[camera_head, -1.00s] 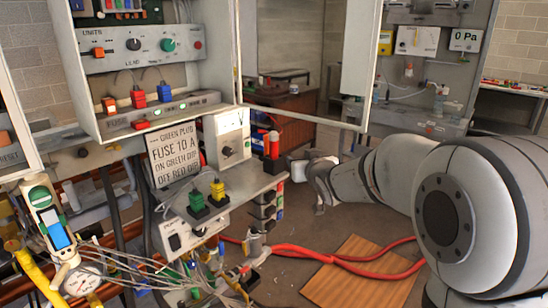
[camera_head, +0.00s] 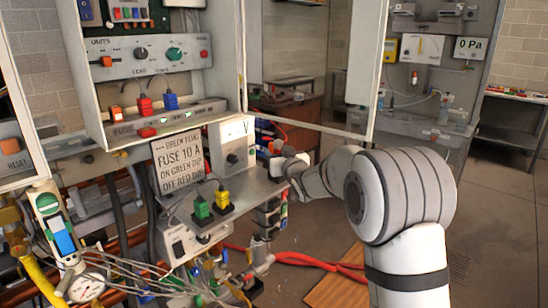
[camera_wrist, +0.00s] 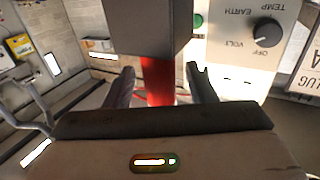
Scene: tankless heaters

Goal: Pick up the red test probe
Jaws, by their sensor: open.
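The red test probe (camera_wrist: 158,82) shows in the wrist view as a red shaft, with a dark grey block (camera_wrist: 145,28) at its upper end in the picture. My gripper (camera_wrist: 163,74) is open, with one finger on each side of the red shaft. A gap shows on both sides, and I cannot tell whether either finger touches it. In the head view my gripper (camera_head: 283,163) is at the right end of the grey shelf (camera_head: 255,190), where it largely hides the probe and its holder.
The white meter box (camera_head: 232,145) stands left of my gripper; its knob (camera_wrist: 267,33) shows close by in the wrist view. Green (camera_head: 202,207) and yellow (camera_head: 222,201) plugs stand on the shelf. Red cables (camera_head: 300,258) lie below. Floor at right is clear.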

